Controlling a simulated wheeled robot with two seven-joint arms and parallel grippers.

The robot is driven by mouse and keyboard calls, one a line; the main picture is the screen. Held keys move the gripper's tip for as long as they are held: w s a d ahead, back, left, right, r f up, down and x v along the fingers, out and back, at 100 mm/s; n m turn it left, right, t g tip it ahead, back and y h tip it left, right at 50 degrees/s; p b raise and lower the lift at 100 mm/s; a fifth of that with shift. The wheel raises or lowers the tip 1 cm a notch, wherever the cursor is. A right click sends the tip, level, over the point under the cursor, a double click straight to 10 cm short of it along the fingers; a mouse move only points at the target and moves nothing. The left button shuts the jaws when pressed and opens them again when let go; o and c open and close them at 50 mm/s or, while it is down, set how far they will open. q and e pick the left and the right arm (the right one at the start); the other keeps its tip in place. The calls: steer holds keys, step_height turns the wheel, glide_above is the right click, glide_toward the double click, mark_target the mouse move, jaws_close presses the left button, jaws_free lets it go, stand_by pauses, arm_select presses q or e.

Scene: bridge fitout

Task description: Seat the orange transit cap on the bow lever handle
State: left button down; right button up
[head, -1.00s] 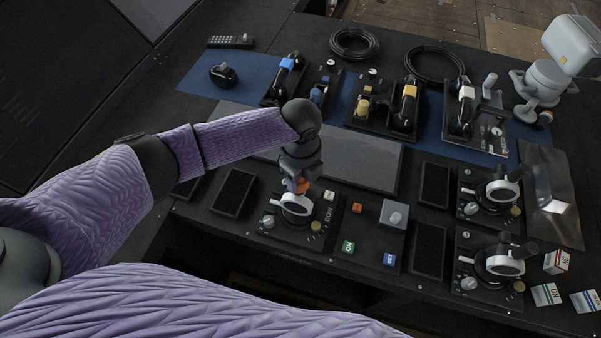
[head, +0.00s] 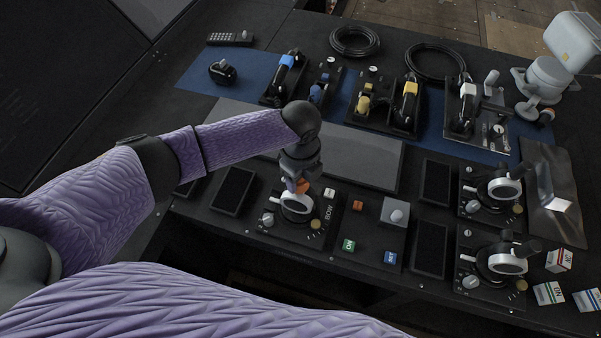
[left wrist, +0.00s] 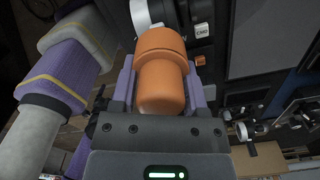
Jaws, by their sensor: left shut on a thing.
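The orange transit cap (left wrist: 163,85) is between the two fingers of my left gripper (left wrist: 163,90), which is shut on it. In the head view the cap (head: 302,187) shows as a small orange patch below my left gripper (head: 300,178). It is right at the white ring of the bow lever unit (head: 297,207), on the panel marked BOW. The bow lever handle is mostly hidden by the cap and gripper, so I cannot tell how far the cap is over it. My right gripper is not in view.
Two similar lever units stand at the right, one upper (head: 503,189) and one lower (head: 507,263). A grey block with a knob (head: 394,215) and small labelled cubes, such as the green one (head: 348,245), lie nearby. A flat grey panel (head: 350,163) lies behind.

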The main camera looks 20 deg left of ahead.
arm_select(q)
jaws_free()
stand_by(0.5)
